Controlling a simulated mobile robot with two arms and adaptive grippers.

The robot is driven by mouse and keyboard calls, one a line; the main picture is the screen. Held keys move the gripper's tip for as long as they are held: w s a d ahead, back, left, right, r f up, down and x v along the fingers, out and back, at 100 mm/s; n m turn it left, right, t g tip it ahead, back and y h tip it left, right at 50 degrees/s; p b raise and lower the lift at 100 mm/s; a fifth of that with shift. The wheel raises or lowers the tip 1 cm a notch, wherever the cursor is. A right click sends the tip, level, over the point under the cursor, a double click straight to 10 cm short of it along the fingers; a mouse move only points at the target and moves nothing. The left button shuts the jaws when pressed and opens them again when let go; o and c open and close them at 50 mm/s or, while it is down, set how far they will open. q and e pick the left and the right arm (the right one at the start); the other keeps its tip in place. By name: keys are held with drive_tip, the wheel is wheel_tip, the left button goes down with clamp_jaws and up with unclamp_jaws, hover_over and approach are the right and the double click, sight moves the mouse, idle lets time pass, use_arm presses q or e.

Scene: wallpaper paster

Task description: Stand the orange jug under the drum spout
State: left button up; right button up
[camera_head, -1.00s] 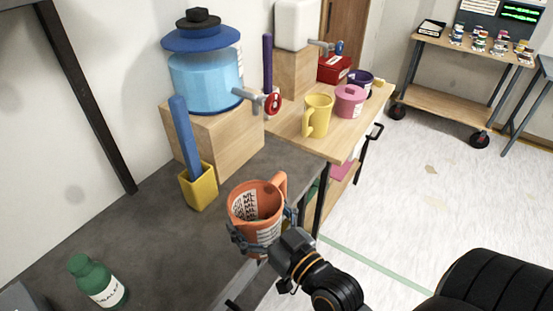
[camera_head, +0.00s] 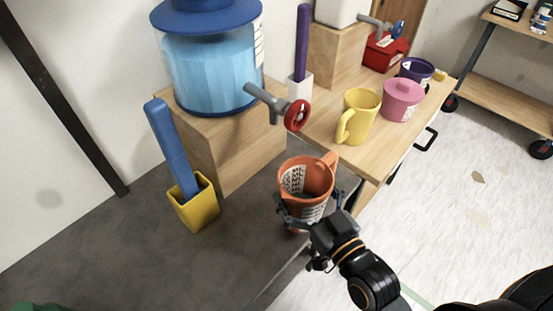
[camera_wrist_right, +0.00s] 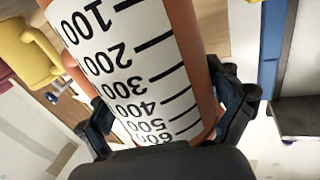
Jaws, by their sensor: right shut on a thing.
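The orange jug (camera_head: 306,178) is upright in the head view, with a white scale label and its handle towards the upper right. My right gripper (camera_head: 308,208) is shut around the jug's lower body. In the right wrist view the jug (camera_wrist_right: 188,38) fills the middle, between the two fingers. The blue drum (camera_head: 212,72) stands on a wooden block (camera_head: 240,155). Its grey spout (camera_head: 262,97) with a red round handle (camera_head: 297,115) points right, above and a little left of the jug. The jug's base is partly hidden by the gripper. My left gripper is not in view.
A yellow holder (camera_head: 195,208) with a blue stick (camera_head: 172,145) stands left of the block on the dark bench (camera_head: 110,245). A yellow mug (camera_head: 357,115) and a pink pot (camera_head: 402,98) stand on the wooden table right of the spout. The bench is clear in front of the block.

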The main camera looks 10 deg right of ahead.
sight(292, 187)
drive_tip(key=w+a+f, duration=0.1)
drive_tip(key=w, duration=0.5)
drive_tip(key=w+a+f+p, duration=0.1)
drive_tip(key=w+a+f, duration=0.1)
drive_tip(key=w, duration=0.4)
drive_tip(key=shift+f, duration=0.25)
drive_tip(key=shift+f, duration=0.15)
drive_tip(key=o, duration=1)
drive_tip(key=b+v, duration=0.1)
drive_tip(key=v, duration=0.9)
drive_tip(key=shift+s, duration=0.25)
drive_tip(key=shift+s+d, duration=0.15)
drive_tip(key=shift+s, duration=0.55)
